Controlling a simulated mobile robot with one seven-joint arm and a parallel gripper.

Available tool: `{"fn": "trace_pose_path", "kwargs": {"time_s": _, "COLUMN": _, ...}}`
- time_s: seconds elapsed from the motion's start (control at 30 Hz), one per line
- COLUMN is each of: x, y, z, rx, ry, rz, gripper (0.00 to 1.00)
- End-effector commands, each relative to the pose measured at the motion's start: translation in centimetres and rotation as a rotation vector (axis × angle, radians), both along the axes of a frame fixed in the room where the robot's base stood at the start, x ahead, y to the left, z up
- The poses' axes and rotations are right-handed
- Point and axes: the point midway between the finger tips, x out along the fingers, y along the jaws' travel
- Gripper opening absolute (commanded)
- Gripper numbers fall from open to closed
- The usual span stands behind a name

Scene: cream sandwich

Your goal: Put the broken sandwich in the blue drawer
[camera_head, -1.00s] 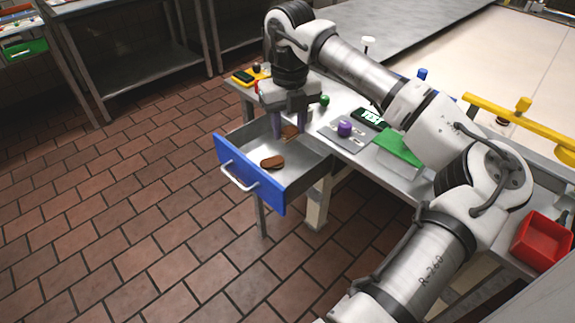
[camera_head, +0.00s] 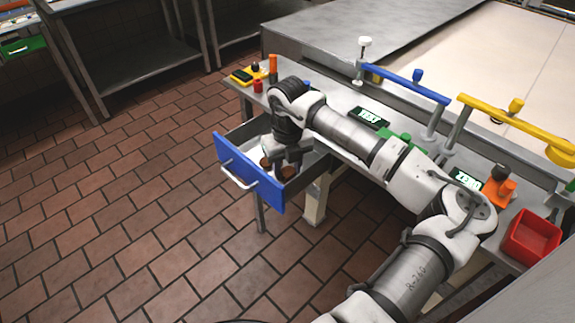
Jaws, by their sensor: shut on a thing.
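The blue-fronted drawer (camera_head: 233,170) is pulled open below the table's front edge. My gripper (camera_head: 284,169) is inside or just above its front right part and is shut on a brown sandwich piece (camera_head: 288,173). Another brown part (camera_head: 265,162) shows just left of the fingers. I cannot tell whether it is the same sandwich or a second one. The fingers and wrist hide much of both, and whether the held piece touches the drawer floor is unclear.
The steel table carries a yellow tray (camera_head: 243,77), a green block (camera_head: 398,138), small dark displays and a red bin (camera_head: 533,238) at the right end. Blue (camera_head: 405,84) and yellow (camera_head: 510,122) barrier bars stand behind. The tiled floor left of the drawer is clear.

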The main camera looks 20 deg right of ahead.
Motion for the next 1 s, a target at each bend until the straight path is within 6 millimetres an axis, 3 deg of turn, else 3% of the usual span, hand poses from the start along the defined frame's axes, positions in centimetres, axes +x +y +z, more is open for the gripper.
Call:
{"fn": "trace_pose_path", "kwargs": {"time_s": 0.23, "x": 0.0, "y": 0.0, "z": -0.5, "rx": 0.000, "ry": 0.001, "rz": 0.000, "gripper": 0.18}}
{"fn": "trace_pose_path", "kwargs": {"time_s": 0.27, "x": 0.0, "y": 0.0, "z": -0.3, "rx": 0.000, "ry": 0.001, "rz": 0.000, "gripper": 0.43}}
{"fn": "trace_pose_path", "kwargs": {"time_s": 0.4, "x": 0.0, "y": 0.0, "z": -0.3, "rx": 0.000, "ry": 0.001, "rz": 0.000, "gripper": 0.61}}
{"fn": "trace_pose_path", "kwargs": {"time_s": 0.83, "x": 0.0, "y": -0.1, "z": 0.6, "rx": -0.002, "ry": -0.001, "rz": 0.000, "gripper": 0.61}}
{"fn": "trace_pose_path", "kwargs": {"time_s": 1.0, "x": 0.1, "y": -0.1, "z": 3.8, "rx": -0.005, "ry": -0.003, "rz": -0.001, "gripper": 0.61}}
